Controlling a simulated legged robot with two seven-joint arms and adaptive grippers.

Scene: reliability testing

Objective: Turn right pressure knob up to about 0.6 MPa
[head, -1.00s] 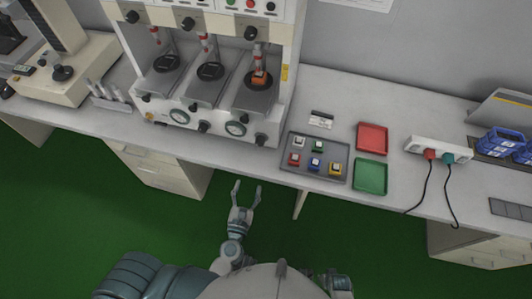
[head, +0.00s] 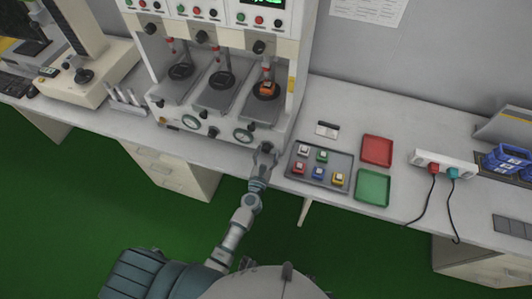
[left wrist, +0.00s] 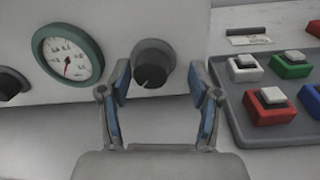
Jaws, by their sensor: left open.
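The right pressure knob (left wrist: 152,63) is black and round, on the front of the white test machine. In the left wrist view it sits just ahead of my left gripper (left wrist: 160,90), between its two open blue-padded fingertips. I cannot tell whether the fingers touch it. In the head view my left gripper (head: 265,150) reaches the machine's lower right front and partly covers the knob. The right pressure gauge (left wrist: 68,55), with a green rim, is left of the knob; its red needle points down, and the value is too small to read. My right gripper is not in view.
A grey tray (left wrist: 233,112) with several coloured button blocks lies close to the right of the gripper. A red tray (head: 376,151) and a green tray (head: 373,187) stand further right. Another black knob (left wrist: 10,83) is left of the gauge.

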